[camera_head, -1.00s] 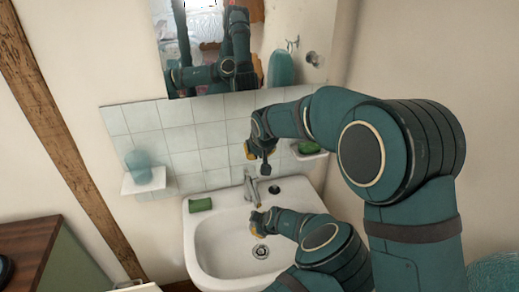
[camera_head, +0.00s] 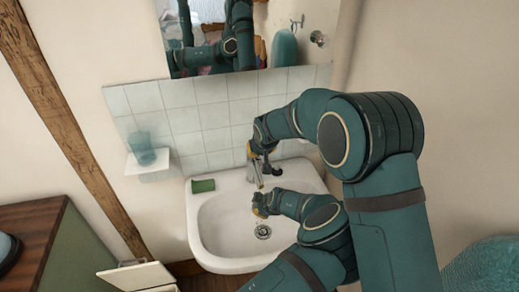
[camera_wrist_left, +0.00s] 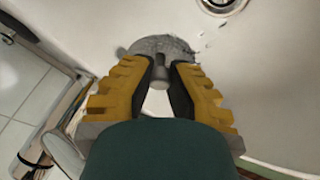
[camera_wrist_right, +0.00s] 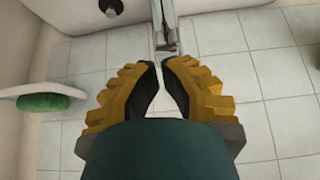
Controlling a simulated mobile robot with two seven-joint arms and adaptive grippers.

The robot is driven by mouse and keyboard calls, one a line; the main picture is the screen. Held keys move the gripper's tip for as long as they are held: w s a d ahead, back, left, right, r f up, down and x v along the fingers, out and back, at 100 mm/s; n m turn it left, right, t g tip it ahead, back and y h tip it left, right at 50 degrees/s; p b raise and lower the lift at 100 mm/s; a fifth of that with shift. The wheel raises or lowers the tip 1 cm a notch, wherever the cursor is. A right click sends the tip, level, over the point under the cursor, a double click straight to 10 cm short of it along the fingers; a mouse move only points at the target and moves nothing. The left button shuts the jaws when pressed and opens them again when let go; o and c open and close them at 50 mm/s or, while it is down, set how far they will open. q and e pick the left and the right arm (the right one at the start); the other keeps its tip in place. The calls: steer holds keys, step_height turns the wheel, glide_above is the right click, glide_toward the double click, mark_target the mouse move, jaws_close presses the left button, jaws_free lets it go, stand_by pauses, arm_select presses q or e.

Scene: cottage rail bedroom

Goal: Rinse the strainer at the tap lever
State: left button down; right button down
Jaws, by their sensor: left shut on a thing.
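The white basin (camera_head: 212,235) has a chrome tap (camera_head: 258,184) at its back. My left gripper (camera_head: 259,203) is over the basin, below and in front of the tap. In the left wrist view its fingers (camera_wrist_left: 161,68) are shut on the grey strainer (camera_wrist_left: 178,44), partly hidden by them. The strainer is hard to make out in the head view. My right gripper (camera_head: 254,151) is just above the tap. In the right wrist view its empty fingertips (camera_wrist_right: 159,64) are nearly together, close to the tap lever (camera_wrist_right: 166,46); contact cannot be told.
A green block (camera_head: 203,186) lies on the basin's back left rim. A glass (camera_head: 142,148) stands on a wall shelf at the left. The drain (camera_head: 263,231) is uncovered.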

steer(key=shift+s+d+f, duration=0.1)
steer(key=shift+s+f, duration=0.2)
steer(key=shift+f, duration=0.45)
steer(key=shift+r, duration=0.1)
steer(key=shift+r, duration=0.3)
step_height(320, 180, up, 5)
steer(key=shift+f, duration=0.1)
steer(key=v, duration=0.8)
steer(key=shift+s, duration=0.5)
arm_select(q)
steer(key=shift+s, duration=0.15)
arm_select(e)
steer(key=shift+d, duration=0.15)
arm_select(q)
steer(key=s+p, duration=0.1)
steer(key=s, duration=0.6)
steer(key=shift+s+a, duration=0.25)
steer(key=shift+s, duration=0.15)
arm_select(e)
steer(key=shift+r, duration=0.75)
